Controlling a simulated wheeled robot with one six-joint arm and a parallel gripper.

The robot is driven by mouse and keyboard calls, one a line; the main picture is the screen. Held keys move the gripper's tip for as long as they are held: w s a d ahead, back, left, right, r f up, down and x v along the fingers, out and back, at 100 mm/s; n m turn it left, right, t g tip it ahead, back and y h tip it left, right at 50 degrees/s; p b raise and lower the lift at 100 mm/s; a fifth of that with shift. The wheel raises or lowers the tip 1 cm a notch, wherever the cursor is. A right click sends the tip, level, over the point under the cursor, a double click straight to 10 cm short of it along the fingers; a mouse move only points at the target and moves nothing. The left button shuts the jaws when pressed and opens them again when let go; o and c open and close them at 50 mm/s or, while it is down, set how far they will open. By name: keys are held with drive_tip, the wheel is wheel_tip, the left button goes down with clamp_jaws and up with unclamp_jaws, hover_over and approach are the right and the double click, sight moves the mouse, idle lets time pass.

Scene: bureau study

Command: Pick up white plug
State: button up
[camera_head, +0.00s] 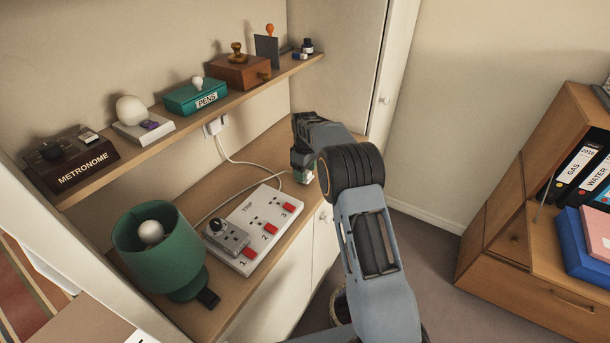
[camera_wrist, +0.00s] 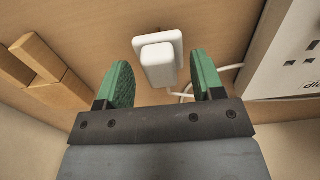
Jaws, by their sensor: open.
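The white plug (camera_wrist: 158,66) shows in the wrist view against a wooden surface, with a squarish white base behind it and a white cord at its lower side. My gripper (camera_wrist: 160,61) is open, with one green-padded finger on each side of the plug in the picture. Clear gaps show on both sides, and I cannot tell how far it is from the fingertips. In the head view my gripper (camera_head: 303,174) hangs over the right end of the wooden counter and hides what lies beneath it.
A white power strip (camera_head: 262,214) with red switches and a grey adapter (camera_head: 227,238) lies on the counter (camera_head: 190,205). A green lamp (camera_head: 158,247) stands in front. A shelf (camera_head: 190,122) runs above. Another white plug (camera_head: 214,126) sits at the wall. Wooden blocks (camera_wrist: 45,70) lie left in the wrist view.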

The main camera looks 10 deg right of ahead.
drive_tip(key=shift+f, duration=0.4)
drive_tip(key=c, duration=0.7)
drive_tip(key=shift+r, duration=0.15)
